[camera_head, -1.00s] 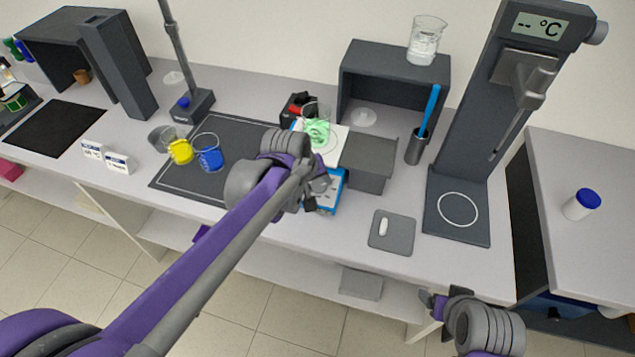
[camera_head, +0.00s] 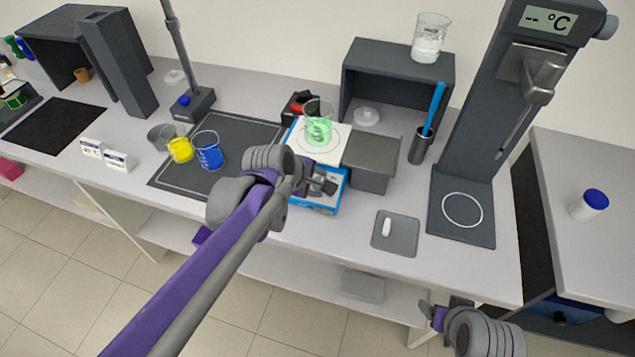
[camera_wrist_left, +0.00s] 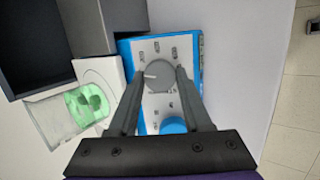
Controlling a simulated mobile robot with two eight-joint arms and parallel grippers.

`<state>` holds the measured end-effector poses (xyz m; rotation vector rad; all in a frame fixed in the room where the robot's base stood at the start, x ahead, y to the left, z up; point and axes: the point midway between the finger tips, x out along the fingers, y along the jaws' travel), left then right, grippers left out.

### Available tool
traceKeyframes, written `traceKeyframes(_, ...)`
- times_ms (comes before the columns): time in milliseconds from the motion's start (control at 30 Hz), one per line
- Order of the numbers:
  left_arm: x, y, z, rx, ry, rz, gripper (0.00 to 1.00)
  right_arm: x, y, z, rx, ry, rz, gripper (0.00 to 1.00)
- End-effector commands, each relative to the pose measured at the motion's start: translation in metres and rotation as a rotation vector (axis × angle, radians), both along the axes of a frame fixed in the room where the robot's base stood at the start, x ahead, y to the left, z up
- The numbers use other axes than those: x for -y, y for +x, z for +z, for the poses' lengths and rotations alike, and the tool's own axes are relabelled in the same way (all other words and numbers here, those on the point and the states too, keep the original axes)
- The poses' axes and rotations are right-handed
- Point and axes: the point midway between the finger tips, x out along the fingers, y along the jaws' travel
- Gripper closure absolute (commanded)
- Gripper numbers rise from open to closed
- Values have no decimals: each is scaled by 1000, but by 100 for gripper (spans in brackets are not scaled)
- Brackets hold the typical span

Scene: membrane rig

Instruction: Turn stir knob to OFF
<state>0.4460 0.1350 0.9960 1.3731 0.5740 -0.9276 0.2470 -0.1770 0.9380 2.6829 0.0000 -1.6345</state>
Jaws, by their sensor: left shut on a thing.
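The stir knob (camera_wrist_left: 159,76) is a round grey dial with a pale pointer mark on the white front panel of the blue hotplate stirrer (camera_head: 332,205). In the left wrist view it sits between the fingertips of my left gripper (camera_wrist_left: 156,74), which is shut on it. In the head view my left gripper (camera_head: 322,187) is at the stirrer's front and hides the knob. A second, blue knob (camera_wrist_left: 173,126) lies nearer the gripper base. A beaker of green liquid (camera_head: 318,128) stands on the stirrer's white plate. My right gripper (camera_head: 437,312) is apart, below the bench's front edge.
A dark grey box (camera_head: 371,163) stands right beside the stirrer. Beakers of yellow (camera_head: 180,150) and blue liquid (camera_head: 208,156) stand on the dark mat to the left. A grey pad (camera_head: 402,236) with a white bar lies to the right.

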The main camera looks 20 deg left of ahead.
Motion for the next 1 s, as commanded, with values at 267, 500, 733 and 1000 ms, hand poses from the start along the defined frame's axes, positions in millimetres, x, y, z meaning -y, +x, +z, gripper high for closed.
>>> traceKeyframes(267,0,-1,-1,-2,-89,131,100,0,-2,-5,-3,0,0,24)
traceKeyframes(500,0,-1,0,-3,-126,186,100,0,-2,-6,-4,0,0,24)
traceKeyframes(733,0,-1,0,-3,-135,199,100,0,-2,-6,-4,0,0,24)
traceKeyframes(1000,0,-1,0,-4,-136,199,100,0,-2,-6,-4,0,0,24)
